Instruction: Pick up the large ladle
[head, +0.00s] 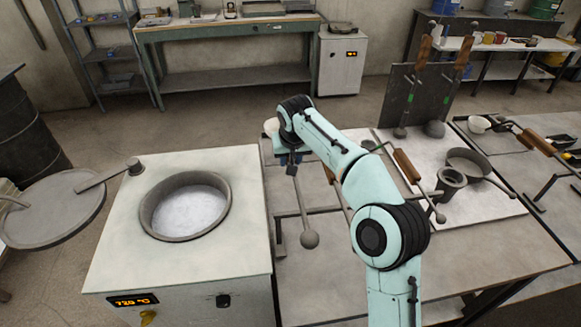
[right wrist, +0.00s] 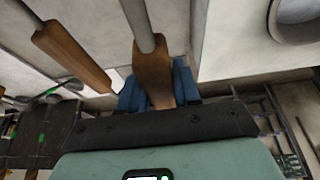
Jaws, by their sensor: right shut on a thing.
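My right gripper (head: 289,158) is beside the furnace, above the front table. In the right wrist view its blue fingers (right wrist: 156,88) are shut around the wooden handle of a ladle (right wrist: 150,62). The grey rod of this ladle runs away from the gripper. In the head view the ladle (head: 309,239) shows its rod and rounded dark end, low over the table; the gripper and arm hide its handle. Whether its end touches the table is unclear. Another wooden handle (right wrist: 72,55) is beside it in the wrist view. My left gripper is not in view.
The white furnace (head: 110,262) has a round open pot (head: 185,205) with bright metal, and reads 720 °C. Its lid (head: 52,208) is swung left. Upright wooden-handled ladles (head: 411,95) lean on a dark panel. Another ladle (head: 407,167) and a bowl (head: 470,162) are at right.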

